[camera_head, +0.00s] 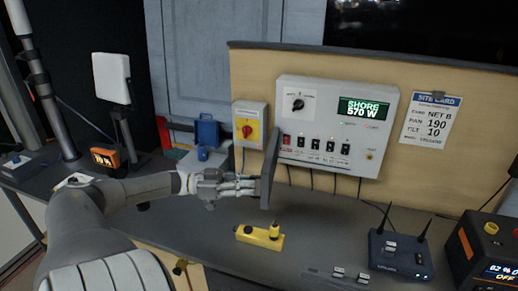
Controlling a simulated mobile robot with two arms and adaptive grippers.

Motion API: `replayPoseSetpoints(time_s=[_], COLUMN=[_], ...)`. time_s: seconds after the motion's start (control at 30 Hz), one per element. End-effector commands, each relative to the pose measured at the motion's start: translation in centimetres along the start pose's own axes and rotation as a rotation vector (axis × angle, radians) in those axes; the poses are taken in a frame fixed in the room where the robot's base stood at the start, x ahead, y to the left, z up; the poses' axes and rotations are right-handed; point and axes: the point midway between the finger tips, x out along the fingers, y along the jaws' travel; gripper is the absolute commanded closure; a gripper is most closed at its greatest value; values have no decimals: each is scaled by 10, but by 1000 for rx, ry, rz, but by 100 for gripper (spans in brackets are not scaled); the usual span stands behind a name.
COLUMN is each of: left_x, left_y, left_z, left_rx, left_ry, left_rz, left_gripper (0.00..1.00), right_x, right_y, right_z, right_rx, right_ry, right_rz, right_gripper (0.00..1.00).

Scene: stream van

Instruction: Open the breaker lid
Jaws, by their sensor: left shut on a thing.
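The grey power panel (335,95) is mounted on the wooden backboard, with a lit display reading "SHORE 570 W". The breaker lid (269,165) is a dark, thin plate seen almost edge-on at the panel's lower left, standing out from the panel face. The row of breaker switches (315,145) is uncovered beside it. My left gripper (254,187) reaches in from the left, with its fingertips at the lid's left side. It is shut on the lid; the exact grip is hard to see. My right gripper is not in view.
A yellow device (260,236) lies on the grey desk below the gripper. A router with antennas (400,255) and a black-and-orange unit (488,250) stand at right. Desk between them is partly clear.

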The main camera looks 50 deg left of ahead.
Motion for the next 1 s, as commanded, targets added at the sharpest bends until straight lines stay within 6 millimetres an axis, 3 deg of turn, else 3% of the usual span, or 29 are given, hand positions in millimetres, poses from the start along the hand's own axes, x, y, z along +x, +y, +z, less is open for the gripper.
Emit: replayPoseSetpoints(time_s=[0.23, 0.73, 0.77, 0.9, 1.0], left_x=[-18, -21, -21, -21, -21], left_y=[-11, -14, -14, -13, -12], left_z=[-3, -5, -6, -5, -4], left_rx=[2, 4, 4, 4, 3], left_ry=[3, 6, 6, 6, 5], left_rz=[-13, -14, -14, -12, -9], left_gripper=[100, 100, 89, 71, 70], right_x=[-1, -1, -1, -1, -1], right_y=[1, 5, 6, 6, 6], right_z=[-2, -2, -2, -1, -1], right_rx=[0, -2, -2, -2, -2], right_ry=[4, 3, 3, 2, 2], right_rz=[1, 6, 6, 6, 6], right_gripper=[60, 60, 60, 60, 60])
